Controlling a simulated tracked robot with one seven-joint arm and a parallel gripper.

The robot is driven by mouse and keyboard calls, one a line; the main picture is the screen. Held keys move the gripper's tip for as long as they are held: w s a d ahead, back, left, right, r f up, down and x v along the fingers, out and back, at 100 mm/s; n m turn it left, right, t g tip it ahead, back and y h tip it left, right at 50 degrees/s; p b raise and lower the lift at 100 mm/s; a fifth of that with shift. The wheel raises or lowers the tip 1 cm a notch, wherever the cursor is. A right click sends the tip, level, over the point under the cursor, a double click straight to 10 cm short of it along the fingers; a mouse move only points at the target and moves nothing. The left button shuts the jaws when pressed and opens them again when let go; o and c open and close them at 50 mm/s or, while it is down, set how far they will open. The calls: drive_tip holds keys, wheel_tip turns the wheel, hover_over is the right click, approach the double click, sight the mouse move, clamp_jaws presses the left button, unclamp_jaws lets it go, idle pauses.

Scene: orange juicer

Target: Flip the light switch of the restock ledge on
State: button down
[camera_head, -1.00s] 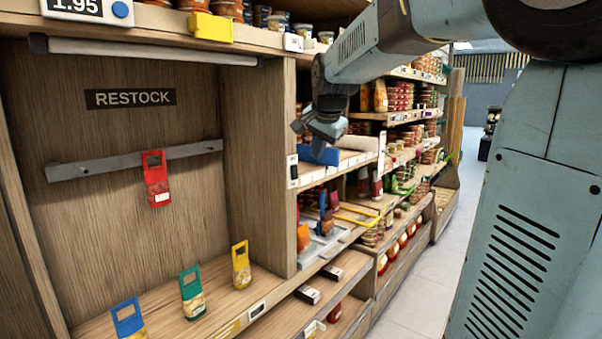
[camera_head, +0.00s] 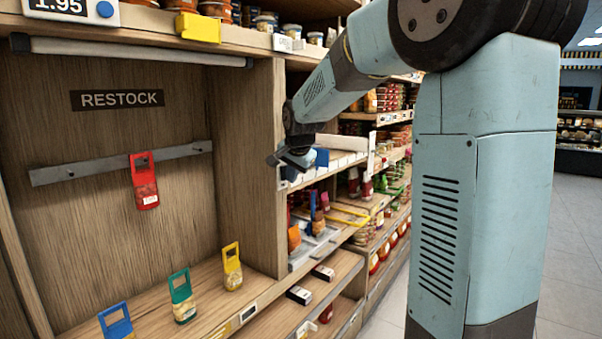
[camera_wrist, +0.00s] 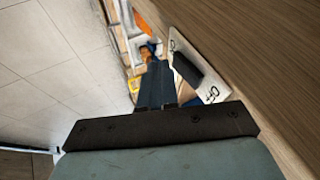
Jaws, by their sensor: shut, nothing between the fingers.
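The light switch shows in the wrist view as a white plate with a dark rocker (camera_wrist: 187,69) and dark lettering at both ends, on a wooden face. In the head view my gripper hides most of it at the front edge of the upright beside the restock bay. My gripper (camera_head: 274,160) is shut and empty, right at the switch. In the wrist view its fingers (camera_wrist: 157,68) lie just left of the rocker; I cannot tell if they touch it. The restock ledge (camera_head: 80,309) carries several tagged packs below the RESTOCK sign (camera_head: 122,99). The lamp tube (camera_head: 140,52) above looks unlit.
A red-tagged pack (camera_head: 144,183) hangs on the back rail (camera_head: 100,167). The wooden upright (camera_head: 247,170) divides the bay from stocked shelves at right. A blue item (camera_head: 321,157) sits close behind my gripper. Open tiled floor (camera_head: 572,240) lies at far right.

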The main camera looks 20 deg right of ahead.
drive_tip(key=shift+w+a, duration=0.25)
drive_tip(key=shift+w, duration=0.1)
idle(0.5)
drive_tip(key=shift+r, duration=0.75)
drive_tip(key=shift+s, duration=0.1)
